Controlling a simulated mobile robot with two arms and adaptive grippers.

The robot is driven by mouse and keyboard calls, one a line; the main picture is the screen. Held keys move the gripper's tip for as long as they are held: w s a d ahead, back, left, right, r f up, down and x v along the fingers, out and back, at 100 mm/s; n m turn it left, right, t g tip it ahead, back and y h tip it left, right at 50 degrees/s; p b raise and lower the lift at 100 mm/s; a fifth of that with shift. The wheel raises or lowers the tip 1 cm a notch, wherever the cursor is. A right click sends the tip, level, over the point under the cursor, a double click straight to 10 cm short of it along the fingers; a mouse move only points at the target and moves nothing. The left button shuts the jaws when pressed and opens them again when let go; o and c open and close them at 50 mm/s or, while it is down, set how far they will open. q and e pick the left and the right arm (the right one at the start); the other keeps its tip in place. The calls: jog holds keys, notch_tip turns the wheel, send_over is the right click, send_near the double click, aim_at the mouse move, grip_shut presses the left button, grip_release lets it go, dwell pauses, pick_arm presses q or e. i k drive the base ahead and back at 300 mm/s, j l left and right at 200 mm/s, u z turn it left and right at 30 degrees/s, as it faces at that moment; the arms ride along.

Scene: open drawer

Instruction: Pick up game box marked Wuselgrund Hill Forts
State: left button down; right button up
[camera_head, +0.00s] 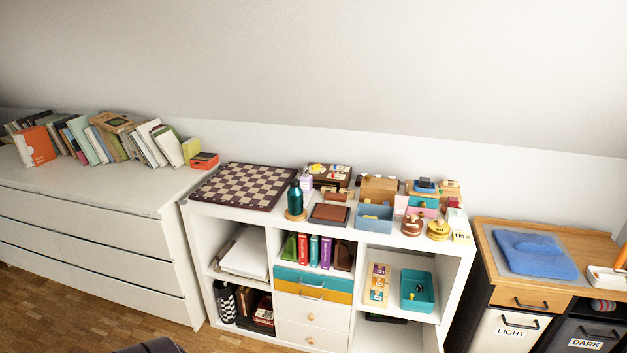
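I cannot read the name Wuselgrund Hill Forts on anything, so I cannot tell which item is that game box. Box-like items include dark and red boxes (263,311) in the lower left compartment of the white shelf unit (458,285). A beige and orange box (378,284) stands in its right compartment, and a small red-orange box (204,160) lies on the dresser's right end. Neither of my grippers is in view. A dark rounded shape, partly cut off, shows at the bottom edge.
A chessboard (243,186), a green bottle (295,198) and several small boxes crowd the shelf top. A teal bin (417,291) sits in the right compartment. The white dresser (90,232) holds leaning books. A wooden-topped cabinet (492,262) stands right. Wood floor (110,320) is clear in front.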

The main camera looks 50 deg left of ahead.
aim_at(246, 296)
jog(key=u, duration=2.1)
jog(key=i+j, duration=0.15)
jog(key=j, duration=0.25)
jog(key=i+j, duration=0.1)
jog(key=j, duration=0.3)
jog(key=i+j, duration=0.15)
jog(key=j, duration=0.3)
